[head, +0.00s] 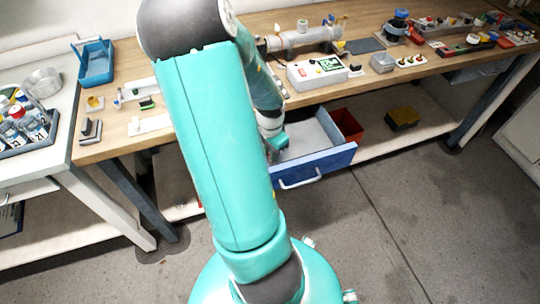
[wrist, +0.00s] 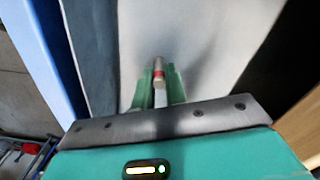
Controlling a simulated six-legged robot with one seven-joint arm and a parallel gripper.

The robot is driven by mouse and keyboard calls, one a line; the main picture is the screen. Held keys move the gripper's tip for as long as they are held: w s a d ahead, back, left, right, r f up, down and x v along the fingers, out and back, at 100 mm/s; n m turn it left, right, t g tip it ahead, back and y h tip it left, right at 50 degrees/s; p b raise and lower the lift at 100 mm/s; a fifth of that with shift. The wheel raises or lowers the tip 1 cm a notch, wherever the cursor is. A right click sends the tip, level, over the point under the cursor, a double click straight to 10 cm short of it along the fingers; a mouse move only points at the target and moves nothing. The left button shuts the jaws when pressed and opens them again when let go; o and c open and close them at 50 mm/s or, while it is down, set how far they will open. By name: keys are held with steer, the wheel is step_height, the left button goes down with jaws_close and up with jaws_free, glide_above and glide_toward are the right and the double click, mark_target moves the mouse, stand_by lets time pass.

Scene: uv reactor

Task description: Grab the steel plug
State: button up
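The steel plug (wrist: 158,64), a slim metal piece with a red band, shows in the wrist view over the pale drawer floor. My gripper (wrist: 160,84) has its two green fingers on either side of the plug, with almost no gap. Whether the fingers touch it is too small to tell. In the head view my gripper (head: 277,143) reaches down into the open drawer (head: 318,164) under the bench, and my arm hides the fingertips and the plug.
The drawer's blue front with its handle (head: 301,179) stands out from the wooden bench (head: 340,85). A red bin (head: 347,126) and a yellow-black box (head: 403,117) sit on the lower shelf. Equipment covers much of the benchtop. The floor (head: 420,200) at right is clear.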

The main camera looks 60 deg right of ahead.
jaws_close()
steer(key=shift+r, duration=0.1)
